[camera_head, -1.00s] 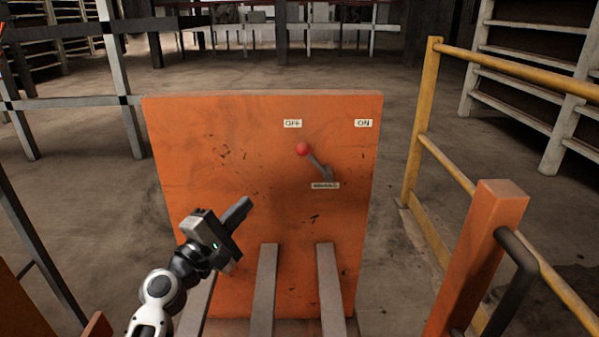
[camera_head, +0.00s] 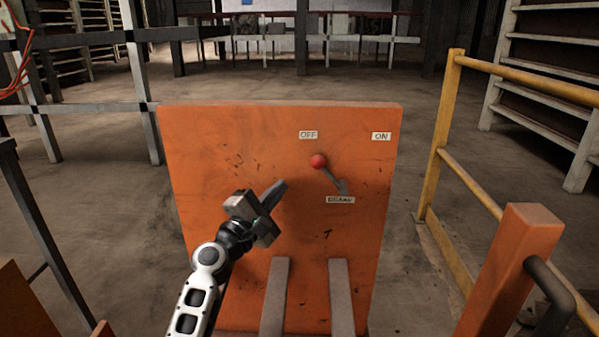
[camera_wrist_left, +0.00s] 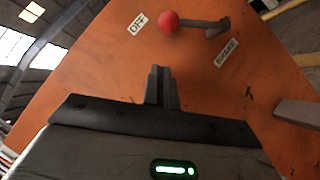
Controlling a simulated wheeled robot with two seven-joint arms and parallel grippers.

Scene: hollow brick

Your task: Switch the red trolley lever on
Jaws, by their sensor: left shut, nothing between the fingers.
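The trolley lever has a red ball knob (camera_head: 318,161) on a short grey arm (camera_head: 334,179) that runs down and right to its pivot. It is mounted on an orange panel (camera_head: 210,150). The knob lies below the OFF label (camera_head: 308,135), tilted to that side; the ON label (camera_head: 381,136) is at the panel's upper right. My left gripper (camera_head: 280,187) is shut and empty, left of and below the knob, apart from it. In the left wrist view the shut fingers (camera_wrist_left: 160,75) point toward the knob (camera_wrist_left: 168,21). My right gripper is not in view.
A small label (camera_head: 340,200) sits under the lever pivot. Two grey bars (camera_head: 342,295) stand at the panel's lower part. A yellow railing (camera_head: 445,140) and an orange post with a dark handle (camera_head: 515,250) are on the right. The panel right of the lever is clear.

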